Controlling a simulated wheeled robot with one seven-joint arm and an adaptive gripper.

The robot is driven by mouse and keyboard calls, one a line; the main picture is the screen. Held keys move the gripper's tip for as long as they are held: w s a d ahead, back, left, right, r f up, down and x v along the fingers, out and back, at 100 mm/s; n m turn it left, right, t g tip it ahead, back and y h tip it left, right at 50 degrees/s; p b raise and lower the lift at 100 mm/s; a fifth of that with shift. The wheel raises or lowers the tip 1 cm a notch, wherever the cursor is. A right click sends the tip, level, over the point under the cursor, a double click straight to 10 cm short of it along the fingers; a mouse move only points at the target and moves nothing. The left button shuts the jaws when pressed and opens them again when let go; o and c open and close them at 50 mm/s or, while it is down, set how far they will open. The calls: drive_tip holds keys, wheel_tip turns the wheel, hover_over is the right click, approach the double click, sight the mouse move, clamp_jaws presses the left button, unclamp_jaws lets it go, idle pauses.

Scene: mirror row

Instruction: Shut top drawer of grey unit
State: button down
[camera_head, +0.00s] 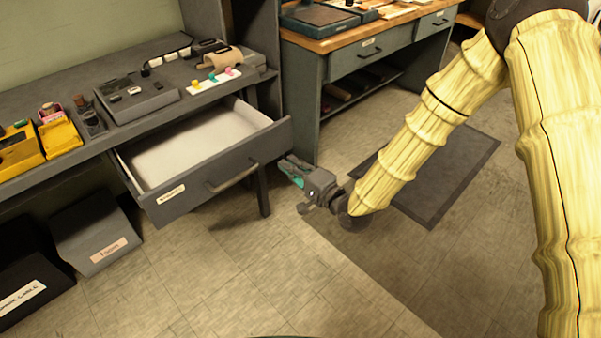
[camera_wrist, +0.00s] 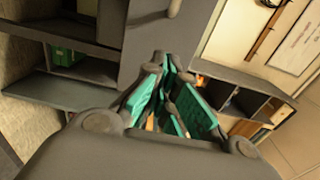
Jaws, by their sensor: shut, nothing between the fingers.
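The grey unit (camera_head: 110,122) stands at the left in the head view, with its top drawer (camera_head: 205,185) pulled well out. The drawer has a pale, empty-looking inside, a bar handle (camera_head: 232,178) and a small white label on its front. My gripper (camera_head: 288,170) is just right of the drawer's right front corner, its green-padded fingers pointing toward it. A gap or contact there is hard to tell. In the wrist view the fingers (camera_wrist: 165,75) are together with nothing held. A grey panel fills the upper middle of that view; which part it is, I cannot tell.
A yellow bin (camera_head: 60,137) and small items lie on the unit's top. Labelled grey boxes (camera_head: 97,235) sit on the floor below. A second bench (camera_head: 360,55) with a wooden top stands behind. A dark mat (camera_head: 440,180) lies on the open tiled floor, under my arm.

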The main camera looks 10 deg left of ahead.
sight(267, 147)
drive_tip(key=x, duration=0.7)
drive_tip(key=shift+a, duration=0.1)
drive_tip(key=shift+w, duration=0.15)
